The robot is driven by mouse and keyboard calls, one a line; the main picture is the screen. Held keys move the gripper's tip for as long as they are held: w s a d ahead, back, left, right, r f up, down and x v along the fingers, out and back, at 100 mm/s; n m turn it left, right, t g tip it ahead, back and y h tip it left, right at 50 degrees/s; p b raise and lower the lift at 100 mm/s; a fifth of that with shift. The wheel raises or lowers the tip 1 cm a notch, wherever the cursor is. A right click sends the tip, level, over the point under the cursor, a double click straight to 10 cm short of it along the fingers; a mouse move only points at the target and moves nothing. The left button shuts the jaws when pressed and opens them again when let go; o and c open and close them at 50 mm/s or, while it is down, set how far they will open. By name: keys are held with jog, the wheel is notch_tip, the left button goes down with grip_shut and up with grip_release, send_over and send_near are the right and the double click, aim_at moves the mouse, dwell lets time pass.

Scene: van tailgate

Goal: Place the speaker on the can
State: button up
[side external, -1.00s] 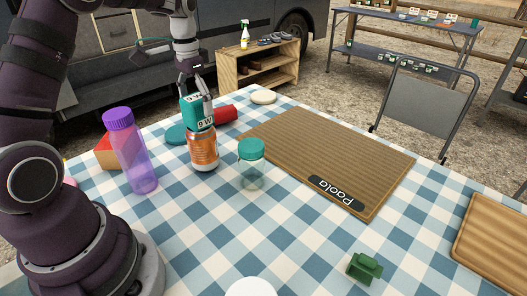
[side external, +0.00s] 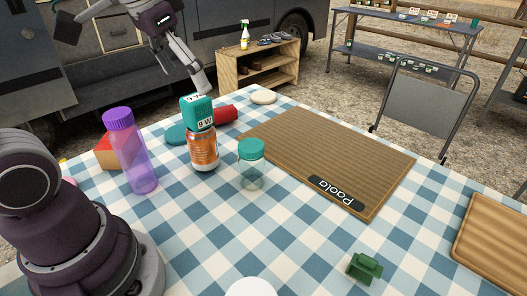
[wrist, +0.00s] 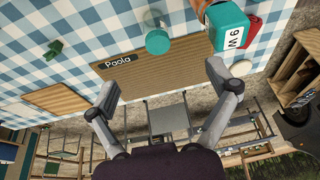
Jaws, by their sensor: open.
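The teal speaker (side external: 196,112), marked "9 W", rests on top of the orange can (side external: 203,150) in the side view. The can stands upright on the checked cloth. In the wrist view the speaker (wrist: 229,30) shows at the top right, with a sliver of the orange can (wrist: 203,9) behind it. My gripper (wrist: 163,83) is open and empty, its fingers wide apart. In the side view it is above and behind the speaker, clear of it, with a finger (side external: 199,80) showing against the van.
A purple bottle (side external: 133,150) stands left of the can, and a jar with a teal lid (side external: 251,164) to its right. A brown mat labelled "Paola" (side external: 330,150) covers the table's middle. A green object (side external: 364,268) sits at the front.

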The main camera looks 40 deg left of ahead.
jog(key=s+d+f+t, duration=0.1)
jog(key=s+d+f, duration=0.1)
jog(key=s+f, duration=0.2)
jog(key=shift+s+d+f+t, duration=0.15)
jog(key=shift+s+d+t, duration=0.15)
jog(key=shift+d, duration=0.1)
